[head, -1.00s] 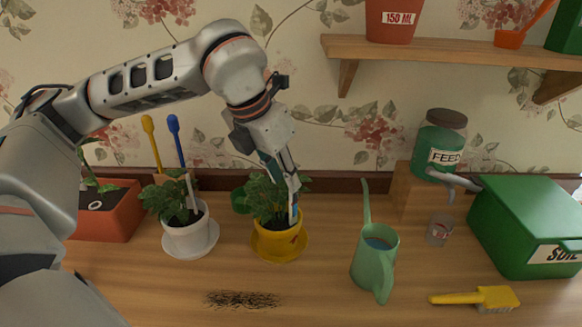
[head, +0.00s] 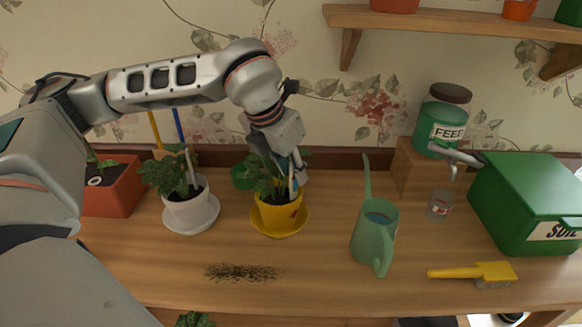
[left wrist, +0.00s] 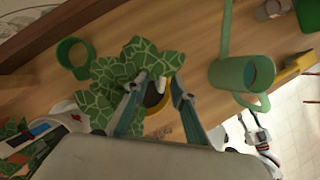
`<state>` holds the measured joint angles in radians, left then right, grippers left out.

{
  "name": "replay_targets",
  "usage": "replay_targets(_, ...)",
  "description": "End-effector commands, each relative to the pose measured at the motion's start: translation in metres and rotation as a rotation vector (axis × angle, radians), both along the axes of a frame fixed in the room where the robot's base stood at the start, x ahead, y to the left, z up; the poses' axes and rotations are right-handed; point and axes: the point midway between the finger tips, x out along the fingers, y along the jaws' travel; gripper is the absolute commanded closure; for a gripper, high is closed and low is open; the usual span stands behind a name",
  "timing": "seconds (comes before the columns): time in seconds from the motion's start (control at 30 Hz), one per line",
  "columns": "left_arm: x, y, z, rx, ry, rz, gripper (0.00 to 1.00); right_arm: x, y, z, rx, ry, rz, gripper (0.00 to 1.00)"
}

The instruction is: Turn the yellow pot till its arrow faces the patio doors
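The yellow pot (head: 275,217) stands upright on a yellow saucer (head: 262,230) and holds a leafy plant (head: 262,180). A small red mark (head: 296,212) shows on its front right side; I cannot make out which way it points. My left gripper (head: 294,188) reaches down from above at the pot's right part, its fingertips near the rim. In the left wrist view the fingers (left wrist: 157,103) stand apart, with dark soil and part of the yellow rim between them. Leaves hide part of the contact, so I cannot tell whether a finger touches the pot. My right gripper is not in view.
A white pot (head: 187,212) with a plant stands close on the left, a green watering can (head: 376,240) on the right. A green cup (head: 242,178) is just behind. Spilled soil (head: 243,272) lies in front. A yellow brush (head: 478,272) and green soil box (head: 520,205) are farther right.

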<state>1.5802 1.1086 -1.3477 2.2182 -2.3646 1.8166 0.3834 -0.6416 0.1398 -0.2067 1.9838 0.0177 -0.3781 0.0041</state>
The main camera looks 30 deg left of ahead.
Motion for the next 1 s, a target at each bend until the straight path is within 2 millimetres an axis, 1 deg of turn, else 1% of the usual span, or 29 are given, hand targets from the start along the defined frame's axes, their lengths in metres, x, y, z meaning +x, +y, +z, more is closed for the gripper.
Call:
replay_targets(0.03,0.0,-0.0001,0.0,0.0,0.0,0.0,0.78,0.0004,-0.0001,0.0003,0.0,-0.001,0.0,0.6)
replay_targets(0.07,0.0,-0.0001,0.0,0.0,0.0,0.0,0.85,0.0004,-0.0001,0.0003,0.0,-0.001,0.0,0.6)
replay_targets(0.1,-0.0001,-0.0001,0.0001,0.0,0.0,0.0,0.96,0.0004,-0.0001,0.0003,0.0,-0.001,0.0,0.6)
replay_targets(0.13,-0.0001,-0.0001,0.0001,0.0,0.0,0.0,1.0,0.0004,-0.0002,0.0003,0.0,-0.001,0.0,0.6)
replay_targets(0.63,0.0005,-0.0002,0.0055,0.0,-0.002,0.005,1.0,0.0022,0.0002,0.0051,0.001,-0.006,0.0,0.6)
replay_targets(1.0,0.0068,0.004,0.0051,0.0,-0.002,0.256,1.0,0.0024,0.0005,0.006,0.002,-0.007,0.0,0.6)
